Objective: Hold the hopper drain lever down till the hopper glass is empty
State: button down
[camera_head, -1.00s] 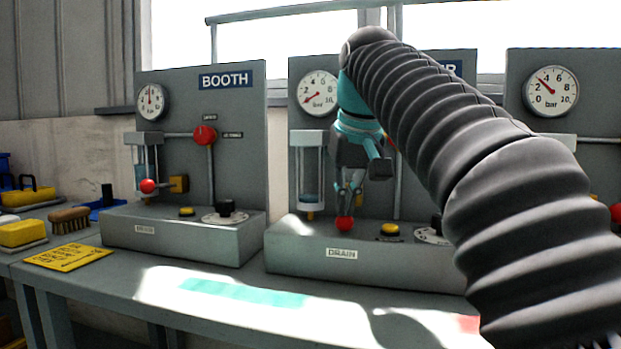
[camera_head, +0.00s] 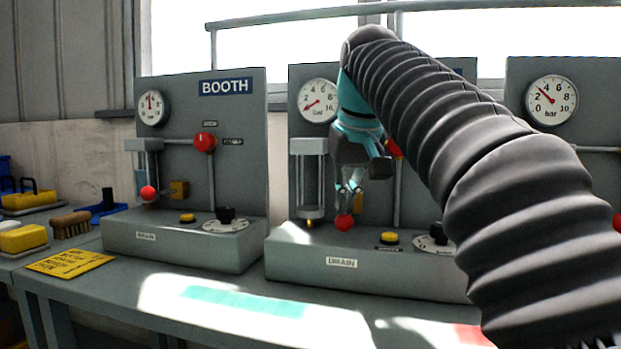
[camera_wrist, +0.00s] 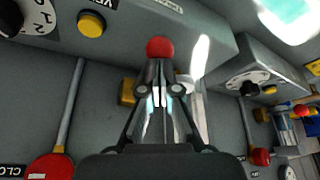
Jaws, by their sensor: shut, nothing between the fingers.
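The middle panel, its name plate hidden by my arm, has a drain lever with a red ball knob (camera_head: 344,223), which also shows in the wrist view (camera_wrist: 161,47). A sight glass (camera_head: 311,180) stands left of the lever. It looks mostly clear; I cannot tell whether a little liquid remains at its bottom. My gripper (camera_head: 348,205) is shut and empty, pointing down just above the knob. In the wrist view my fingertips (camera_wrist: 158,94) line up with the knob; whether they touch it I cannot tell. A DRAIN plate (camera_head: 341,262) is on the base below.
The BOOTH panel (camera_head: 225,87) at left has its own red-knobbed lever (camera_head: 148,192) and glass. A yellow button (camera_head: 389,237) and dial lie right of the drain lever. A third panel (camera_head: 522,120) is partly behind my arm. The bench front is clear.

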jog(key=shift+r+p, duration=2.65)
jog(key=s+a+r, duration=0.3)
jog(key=s, duration=0.6)
jog(key=shift+s+p, duration=0.25)
jog(key=shift+p, duration=0.15)
jog(key=shift+f, duration=0.1)
dwell(0.7)
